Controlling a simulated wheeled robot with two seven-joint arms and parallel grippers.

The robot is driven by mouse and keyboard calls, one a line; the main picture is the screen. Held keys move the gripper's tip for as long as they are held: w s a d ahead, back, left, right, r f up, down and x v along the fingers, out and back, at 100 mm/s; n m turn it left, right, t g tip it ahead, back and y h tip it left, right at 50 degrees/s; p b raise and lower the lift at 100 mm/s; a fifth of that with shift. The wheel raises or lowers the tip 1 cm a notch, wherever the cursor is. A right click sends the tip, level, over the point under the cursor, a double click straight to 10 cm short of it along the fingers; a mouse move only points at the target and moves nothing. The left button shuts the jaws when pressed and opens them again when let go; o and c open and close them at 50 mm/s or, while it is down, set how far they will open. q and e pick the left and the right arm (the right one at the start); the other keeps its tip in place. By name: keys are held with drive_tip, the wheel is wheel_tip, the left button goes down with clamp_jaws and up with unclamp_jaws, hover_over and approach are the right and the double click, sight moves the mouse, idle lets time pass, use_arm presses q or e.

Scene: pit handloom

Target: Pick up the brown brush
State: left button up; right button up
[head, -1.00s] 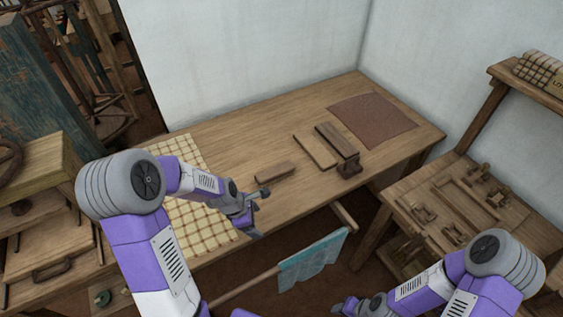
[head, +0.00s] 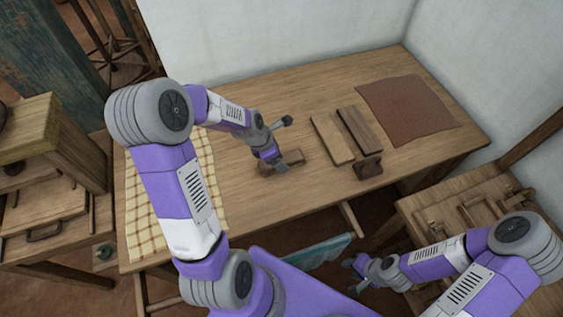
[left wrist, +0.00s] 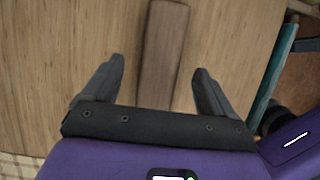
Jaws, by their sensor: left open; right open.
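The brown brush (head: 294,157) lies on the wooden table, partly hidden by my left gripper in the head view. In the left wrist view the brush (left wrist: 162,45) is a long, dark brown wooden piece running between the fingers. My left gripper (left wrist: 158,78) is open, with one finger on each side of the brush and a gap to each. In the head view my left gripper (head: 272,163) is at the brush. Whether the fingers are at table height, I cannot tell. My right gripper (head: 352,273) is open and empty, low in front of the table.
On the table (head: 300,208) lie a light board (head: 331,138), a dark board (head: 360,130), a small dark block (head: 368,168) and a reddish-brown cloth (head: 410,108). A checked cloth (head: 146,205) covers the left part.

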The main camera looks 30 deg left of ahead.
use_arm(q)
drive_tip(key=b+x, duration=0.1)
drive_tip(key=x, duration=0.2)
drive_tip(key=shift+f, duration=0.3)
drive_tip(key=shift+r, duration=0.1)
drive_tip(key=c, duration=1.1)
wheel_tip(320, 180, up, 10)
drive_tip(key=p, duration=0.3)
drive_tip(key=shift+p, duration=0.4)
